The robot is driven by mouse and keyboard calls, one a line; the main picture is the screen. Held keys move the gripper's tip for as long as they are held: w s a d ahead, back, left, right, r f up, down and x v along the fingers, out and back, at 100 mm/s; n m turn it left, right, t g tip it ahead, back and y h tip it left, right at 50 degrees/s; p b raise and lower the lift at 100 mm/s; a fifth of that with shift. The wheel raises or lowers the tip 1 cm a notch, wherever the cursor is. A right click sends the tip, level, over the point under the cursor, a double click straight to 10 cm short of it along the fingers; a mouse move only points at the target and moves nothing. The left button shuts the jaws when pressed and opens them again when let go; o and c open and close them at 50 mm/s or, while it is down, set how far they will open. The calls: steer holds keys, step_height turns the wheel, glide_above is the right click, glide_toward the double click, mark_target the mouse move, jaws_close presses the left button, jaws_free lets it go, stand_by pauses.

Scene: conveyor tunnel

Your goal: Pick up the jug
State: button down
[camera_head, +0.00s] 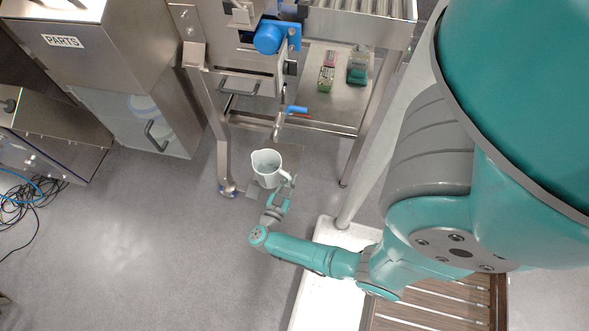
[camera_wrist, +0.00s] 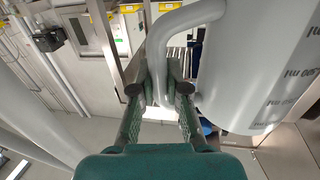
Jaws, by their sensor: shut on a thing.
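The jug (camera_head: 266,167) is white with a handle, and it stands upright on or just above a grey plate low beside the steel frame. In the wrist view the jug (camera_wrist: 255,65) fills the right side, with printed "ml" marks on its wall. Its handle (camera_wrist: 160,50) comes down between the two fingers. My gripper (camera_wrist: 158,95) is shut on the handle. In the head view my gripper (camera_head: 285,188) is at the jug's lower right, on the handle side. Whether the jug's base touches the plate is unclear.
A steel frame leg (camera_head: 222,150) stands close left of the jug. A blue-handled valve tap (camera_head: 290,110) hangs above it. A steel shelf (camera_head: 345,105) with small boxes lies behind. A PARTS cabinet (camera_head: 130,55) is at the left. Open grey floor (camera_head: 130,240) lies at lower left.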

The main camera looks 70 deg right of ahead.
steer(key=w+a, duration=0.1)
steer(key=a, duration=0.9)
steer(key=shift+a, duration=0.35)
steer(key=c, duration=1.8)
jaws_free()
jaws_close()
